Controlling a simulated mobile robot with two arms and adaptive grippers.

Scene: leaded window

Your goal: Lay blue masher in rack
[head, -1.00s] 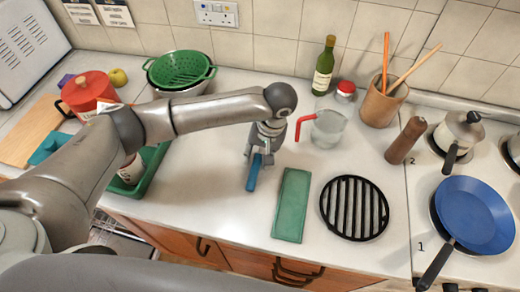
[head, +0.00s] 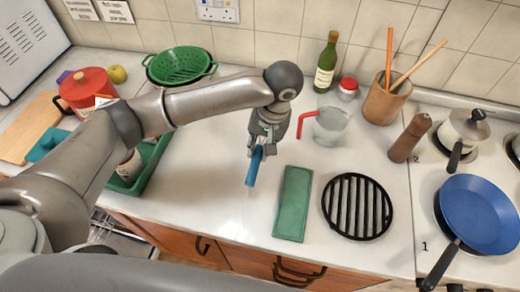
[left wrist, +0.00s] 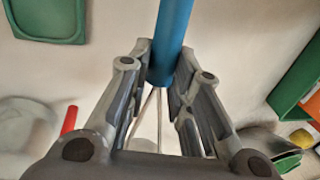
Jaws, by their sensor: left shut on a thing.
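The blue masher (head: 254,168) is in my left gripper (head: 257,150), which is shut on its blue handle above the counter left of the green mat. In the left wrist view the handle (left wrist: 172,35) runs up between the fingers (left wrist: 165,65), and thin metal rods (left wrist: 148,112) show below it. The masher's head is not clear to see. A green tray-like rack (head: 155,165) is at the left, partly hidden by my left arm, with a cup-like thing in it. Its green edge also shows in the left wrist view (left wrist: 298,75). My right gripper is not in view.
A green mat (head: 294,204) and a black round grate (head: 357,206) lie on the counter. A green colander (head: 180,66) and a red pot (head: 86,90) are behind my arm. Counter between rack and mat is clear.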

